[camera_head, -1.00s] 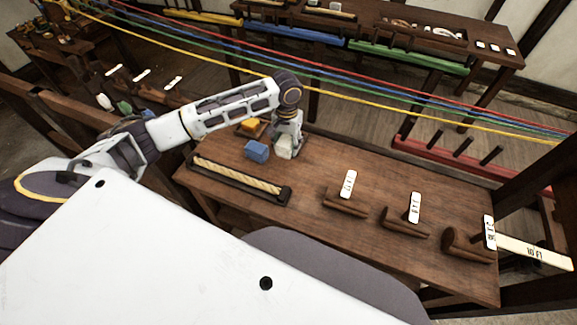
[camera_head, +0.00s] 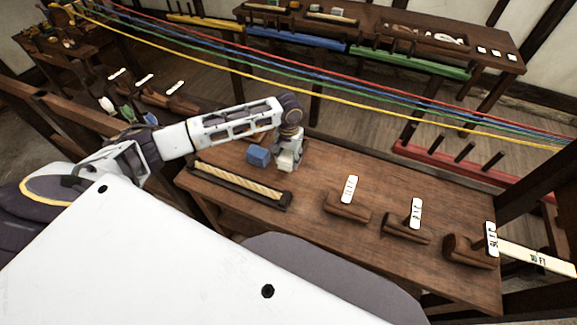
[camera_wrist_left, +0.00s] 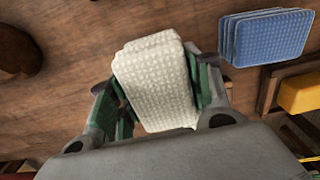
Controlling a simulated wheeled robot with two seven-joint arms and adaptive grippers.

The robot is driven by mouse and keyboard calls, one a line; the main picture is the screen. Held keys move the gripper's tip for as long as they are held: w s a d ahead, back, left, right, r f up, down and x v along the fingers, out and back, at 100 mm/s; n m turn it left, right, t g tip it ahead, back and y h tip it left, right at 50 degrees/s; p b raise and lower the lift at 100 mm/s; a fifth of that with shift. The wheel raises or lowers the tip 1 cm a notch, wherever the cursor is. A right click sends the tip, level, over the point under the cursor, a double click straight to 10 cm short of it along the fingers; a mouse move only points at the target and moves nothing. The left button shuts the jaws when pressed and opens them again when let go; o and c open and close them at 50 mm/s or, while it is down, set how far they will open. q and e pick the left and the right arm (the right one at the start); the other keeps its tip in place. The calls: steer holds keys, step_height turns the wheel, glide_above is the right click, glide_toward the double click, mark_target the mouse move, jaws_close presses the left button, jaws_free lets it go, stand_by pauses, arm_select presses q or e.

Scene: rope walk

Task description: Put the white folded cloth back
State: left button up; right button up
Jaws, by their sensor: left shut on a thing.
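My left gripper (camera_head: 290,150) is shut on the white folded cloth (camera_head: 286,162) over the wooden bench top. In the left wrist view, the gripper (camera_wrist_left: 155,88) has its green-padded fingers on both sides of the waffle-textured white cloth (camera_wrist_left: 158,75). I cannot tell whether the cloth touches the bench. A blue folded cloth (camera_head: 258,155) lies just left of it in the head view. It also shows at the upper right of the left wrist view (camera_wrist_left: 270,38), apart from the white cloth. My right gripper is not in view.
A yellow thing (camera_wrist_left: 300,93) sits by a wooden edge in the left wrist view. A rope in a dark tray (camera_head: 240,182) lies along the bench's left front. Wooden tools with white tags (camera_head: 349,190) stand to the right. Coloured ropes (camera_head: 330,88) stretch behind the bench.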

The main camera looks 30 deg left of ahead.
mark_target(289, 153)
arm_select(q)
steer(key=shift+f, duration=0.65)
steer(key=shift+f, duration=1.85)
steer(key=o, duration=1.1)
steer(key=shift+f, duration=0.1)
steer(key=shift+c, duration=0.2)
step_height(289, 153, up, 12)
steer(key=shift+r, duration=0.1)
